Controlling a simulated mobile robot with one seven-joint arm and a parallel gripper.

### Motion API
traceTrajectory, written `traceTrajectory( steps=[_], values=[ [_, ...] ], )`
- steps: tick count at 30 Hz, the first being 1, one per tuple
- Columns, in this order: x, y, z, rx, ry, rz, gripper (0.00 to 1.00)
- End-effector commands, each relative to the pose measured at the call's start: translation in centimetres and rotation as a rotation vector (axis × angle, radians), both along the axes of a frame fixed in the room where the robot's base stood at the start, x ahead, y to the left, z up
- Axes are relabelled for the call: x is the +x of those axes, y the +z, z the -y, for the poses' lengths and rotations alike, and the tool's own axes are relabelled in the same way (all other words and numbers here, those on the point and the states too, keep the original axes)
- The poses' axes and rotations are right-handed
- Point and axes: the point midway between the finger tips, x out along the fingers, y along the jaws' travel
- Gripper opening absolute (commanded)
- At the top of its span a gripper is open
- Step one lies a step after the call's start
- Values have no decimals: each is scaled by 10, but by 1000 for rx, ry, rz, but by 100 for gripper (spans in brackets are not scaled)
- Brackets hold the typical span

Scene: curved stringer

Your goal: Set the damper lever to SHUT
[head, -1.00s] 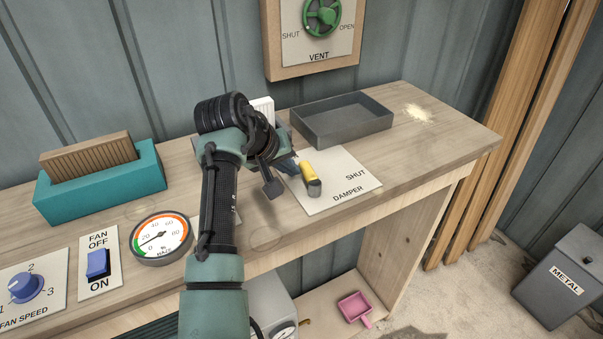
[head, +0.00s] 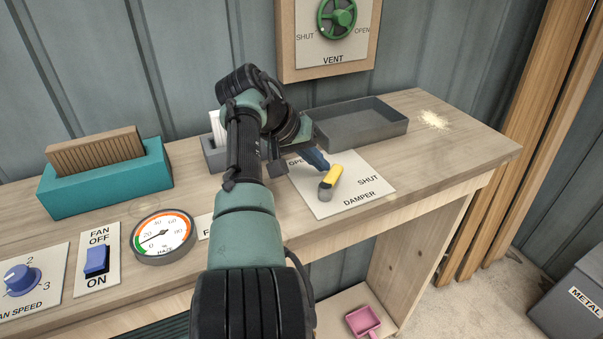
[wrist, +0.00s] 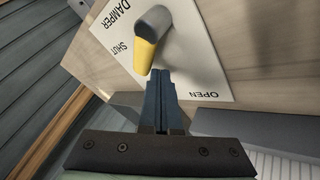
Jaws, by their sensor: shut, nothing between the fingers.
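The damper plate (head: 345,205) is a white sheet on the bench, with OPEN at its far left corner and SHUT on the right. Its lever has a grey pivot end (head: 325,191) at the front and a yellow grip (head: 335,173) that points away and to the right, between the two words, leaning to the SHUT side. My gripper (head: 317,161) is shut and empty, just left of the yellow grip. In the wrist view the blue fingertips (wrist: 160,76) are right by the yellow grip (wrist: 144,55); I cannot tell whether they touch.
A grey tray (head: 360,138) stands behind the plate, below the green vent wheel (head: 337,17). A round gauge (head: 163,237), a fan switch (head: 97,262) and a teal holder (head: 105,190) are to the left.

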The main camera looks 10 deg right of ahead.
Motion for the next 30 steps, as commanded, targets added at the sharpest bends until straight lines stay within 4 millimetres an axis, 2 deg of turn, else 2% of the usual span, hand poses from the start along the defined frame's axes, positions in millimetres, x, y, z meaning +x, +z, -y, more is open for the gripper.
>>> traceTrajectory(
  steps=[12,30],
  values=[
    [-3,0,19,-1,-1,0,0],
    [-5,0,24,0,1,-1,0]
  ],
)
